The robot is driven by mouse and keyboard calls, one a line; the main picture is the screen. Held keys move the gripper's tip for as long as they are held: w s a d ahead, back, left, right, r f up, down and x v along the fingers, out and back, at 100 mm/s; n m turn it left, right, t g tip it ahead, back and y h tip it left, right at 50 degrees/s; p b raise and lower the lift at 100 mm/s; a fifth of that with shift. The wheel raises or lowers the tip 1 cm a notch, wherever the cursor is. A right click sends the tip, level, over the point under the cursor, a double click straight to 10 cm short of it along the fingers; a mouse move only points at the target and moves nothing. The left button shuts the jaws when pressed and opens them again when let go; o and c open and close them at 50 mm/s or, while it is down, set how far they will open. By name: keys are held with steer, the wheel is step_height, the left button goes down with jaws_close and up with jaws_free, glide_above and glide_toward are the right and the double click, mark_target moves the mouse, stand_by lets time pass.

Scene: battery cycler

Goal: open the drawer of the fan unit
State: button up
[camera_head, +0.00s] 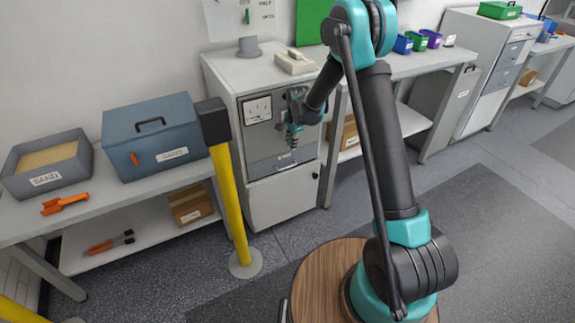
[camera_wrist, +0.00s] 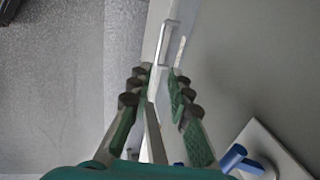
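A light grey cabinet (camera_head: 222,85) stands against the wall, with a dark grey upper front (camera_head: 262,148) and a pale lower front panel (camera_head: 283,197). I cannot read a label that names the fan unit. My gripper (camera_head: 292,139) points down in front of the upper front and hides part of it. In the wrist view, my gripper (camera_wrist: 162,76) has its green-padded fingers apart, with nothing clearly held between them. A pale upright handle (camera_wrist: 163,45) shows just beyond the fingertips, on a light strip. Whether a drawer stands out is not clear.
A white gauge plate (camera_head: 257,110) is beside my gripper. A blue lever (camera_wrist: 233,157) on a white plate shows in the wrist view. A yellow post (camera_head: 229,200) stands in front of the cabinet's left side.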

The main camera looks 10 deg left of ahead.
glide_toward(288, 164)
steer(key=s+f, duration=0.1)
steer(key=f, duration=0.3)
steer(key=s+f, duration=0.1)
steer(key=f, duration=0.1)
steer(key=shift+s+a, duration=0.25)
steer(key=shift+s, duration=0.05)
steer(key=shift+c, duration=0.3)
jaws_close()
